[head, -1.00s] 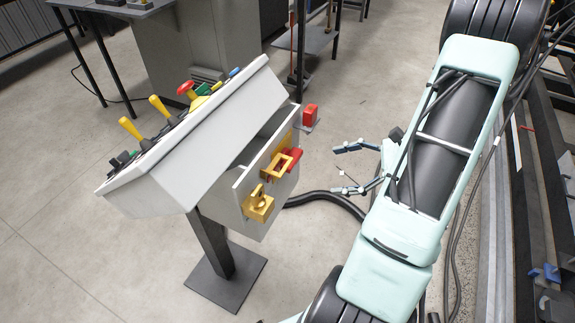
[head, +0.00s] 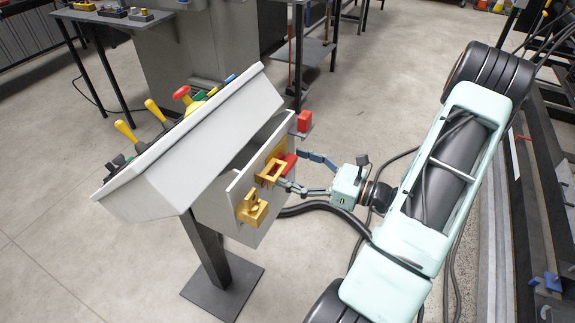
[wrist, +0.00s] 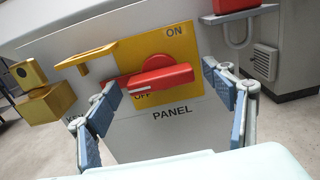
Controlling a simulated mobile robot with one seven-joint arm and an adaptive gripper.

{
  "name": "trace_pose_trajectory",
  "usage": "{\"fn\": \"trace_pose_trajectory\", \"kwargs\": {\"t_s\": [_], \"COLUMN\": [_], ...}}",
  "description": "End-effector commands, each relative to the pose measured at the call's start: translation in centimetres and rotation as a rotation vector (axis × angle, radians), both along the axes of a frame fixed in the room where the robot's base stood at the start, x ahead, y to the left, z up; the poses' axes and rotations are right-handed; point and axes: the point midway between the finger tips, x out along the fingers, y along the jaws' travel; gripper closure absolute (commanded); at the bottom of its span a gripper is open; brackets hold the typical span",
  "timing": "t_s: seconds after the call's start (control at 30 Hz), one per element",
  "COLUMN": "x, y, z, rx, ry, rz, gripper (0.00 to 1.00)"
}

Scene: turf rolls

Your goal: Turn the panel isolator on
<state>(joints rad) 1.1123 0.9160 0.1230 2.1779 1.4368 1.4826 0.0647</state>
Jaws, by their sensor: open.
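The panel isolator has a red handle (wrist: 150,80) on a yellow plate (wrist: 188,48) above the word PANEL. The handle lies nearly level, its left end covering part of the OFF mark; ON is at the plate's top right. In the head view the red handle (head: 291,160) is partly hidden by a yellow bracket and a finger. My gripper (head: 293,172) is open at the panel face. In the wrist view my gripper (wrist: 160,84) has one blue-padded finger at each side of the handle, left and right, with nothing held. Contact with the handle cannot be told.
A yellow bracket (wrist: 84,60) juts out left of the handle, with a yellow block (wrist: 48,103) farther left. A red block (head: 304,121) sits on a small grey shelf at upper right. The sloped console (head: 180,145) carries yellow levers. Open floor lies around its stand.

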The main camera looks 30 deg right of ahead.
Motion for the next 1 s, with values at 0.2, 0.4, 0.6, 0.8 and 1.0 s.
{"fn": "trace_pose_trajectory", "kwargs": {"t_s": [0.2,0.4,0.6,0.8,1.0], "x": [1.4,1.6,1.5,1.5,1.5], "y": [1.2,1.2,1.2,1.2,1.2], "z": [0.0,0.0,0.0,0.0,0.0], "rx": [-0.001,-0.001,-0.002,-0.002,0.001], "ry": [0.0,0.0,0.001,0.001,0.003], "rz": [0.001,0.0,0.0,0.0,0.001], "gripper": [0.25,0.25,0.37,0.59,0.67]}}
